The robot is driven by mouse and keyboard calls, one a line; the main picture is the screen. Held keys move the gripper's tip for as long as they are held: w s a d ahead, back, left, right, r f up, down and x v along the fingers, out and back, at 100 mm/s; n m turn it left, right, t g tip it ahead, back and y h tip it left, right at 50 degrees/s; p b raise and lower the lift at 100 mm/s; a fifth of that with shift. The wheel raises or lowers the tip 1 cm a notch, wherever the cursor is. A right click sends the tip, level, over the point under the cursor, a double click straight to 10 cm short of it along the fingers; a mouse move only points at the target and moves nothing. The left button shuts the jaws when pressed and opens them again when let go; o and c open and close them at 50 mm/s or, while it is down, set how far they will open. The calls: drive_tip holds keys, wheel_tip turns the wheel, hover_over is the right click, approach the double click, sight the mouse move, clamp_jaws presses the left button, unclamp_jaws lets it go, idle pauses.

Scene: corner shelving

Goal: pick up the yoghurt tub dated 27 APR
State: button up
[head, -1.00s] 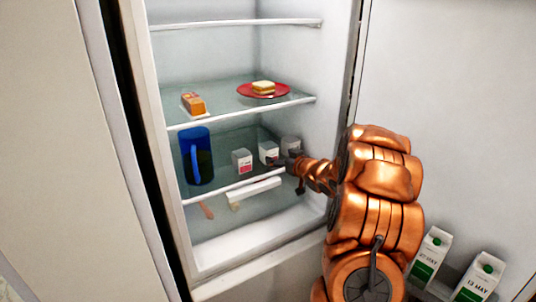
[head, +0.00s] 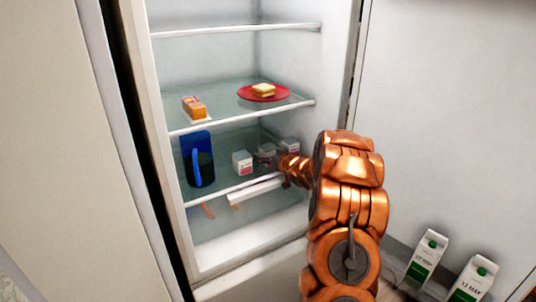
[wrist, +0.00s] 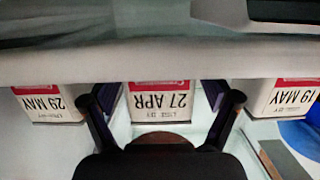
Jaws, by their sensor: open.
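The yoghurt tub dated 27 APR (wrist: 160,100) is in the middle of the wrist view, its label upside down there. It is the middle one of three white tubs in the head view (head: 266,153), partly hidden by my gripper (head: 277,161). My gripper also shows in the wrist view (wrist: 160,98), open and empty, with one finger towards each side of this tub and a gap on both sides. The tub dated 29 MAY (wrist: 48,103) is to the left in the wrist view, and the tub dated 19 MAY (wrist: 279,98) is to the right.
A blue pitcher (head: 197,160) stands left of the tubs on the same glass shelf. The shelf above holds a red plate (head: 250,96) with a sandwich and an orange-brown item (head: 194,107). Cartons (head: 427,256) stand in the fridge door at the right.

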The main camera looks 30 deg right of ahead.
drive_tip(key=shift+c, duration=0.2)
drive_tip(key=c, duration=1.3)
drive_tip(key=shift+o, duration=0.2)
